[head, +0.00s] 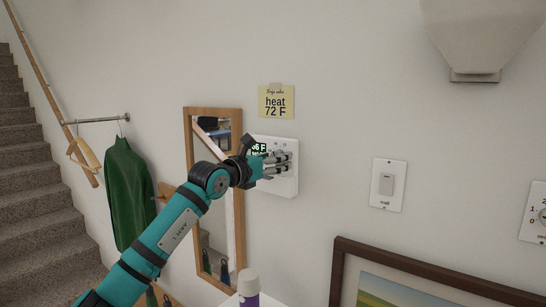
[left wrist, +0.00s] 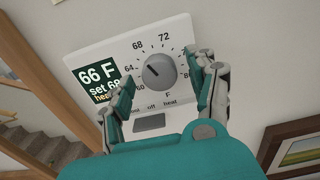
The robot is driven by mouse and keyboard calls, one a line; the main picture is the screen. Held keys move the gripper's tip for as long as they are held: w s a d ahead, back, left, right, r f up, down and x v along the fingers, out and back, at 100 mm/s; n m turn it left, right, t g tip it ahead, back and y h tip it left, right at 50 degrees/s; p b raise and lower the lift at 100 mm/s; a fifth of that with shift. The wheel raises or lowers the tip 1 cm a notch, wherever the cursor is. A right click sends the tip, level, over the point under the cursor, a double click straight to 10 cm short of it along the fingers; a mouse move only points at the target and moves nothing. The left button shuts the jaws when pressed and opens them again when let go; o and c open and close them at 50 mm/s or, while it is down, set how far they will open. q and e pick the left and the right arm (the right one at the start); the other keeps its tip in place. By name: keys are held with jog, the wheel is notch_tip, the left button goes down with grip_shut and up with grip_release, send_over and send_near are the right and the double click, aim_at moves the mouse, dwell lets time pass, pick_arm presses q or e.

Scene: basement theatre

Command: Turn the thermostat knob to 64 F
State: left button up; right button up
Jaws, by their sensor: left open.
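The white thermostat (head: 288,187) is on the wall, partly hidden by my left gripper (head: 283,162) in the head view. In the left wrist view, the thermostat (left wrist: 95,48) has a round grey knob (left wrist: 160,72) inside a number scale with 64, 68 and 72 readable. Its green display (left wrist: 99,82) reads 66 F and "set 68", with an orange word below, partly covered. My left gripper (left wrist: 166,82) is open, with fingers on both sides of the knob. I cannot tell whether they touch it. My right gripper is not in view.
A yellow note (head: 276,102) above the thermostat reads "heat 72 F". A wood-framed mirror (head: 190,150) hangs left of it, and a light switch (head: 388,185) is to the right. Below are a framed picture (head: 345,262) and a purple bottle with a white cap (head: 249,284).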

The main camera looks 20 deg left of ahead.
pick_arm(q)
jog(key=shift+c, duration=0.4)
jog(key=c, duration=1.1)
jog(key=shift+o, duration=0.2)
jog(key=n+b, duration=0.7)
jog(key=n, duration=0.2)
jog(key=shift+d, duration=0.1)
jog(key=shift+n, duration=0.3)
jog(key=shift+s+r, duration=0.1)
jog(key=o, duration=1.1)
jog(key=shift+o, duration=0.2)
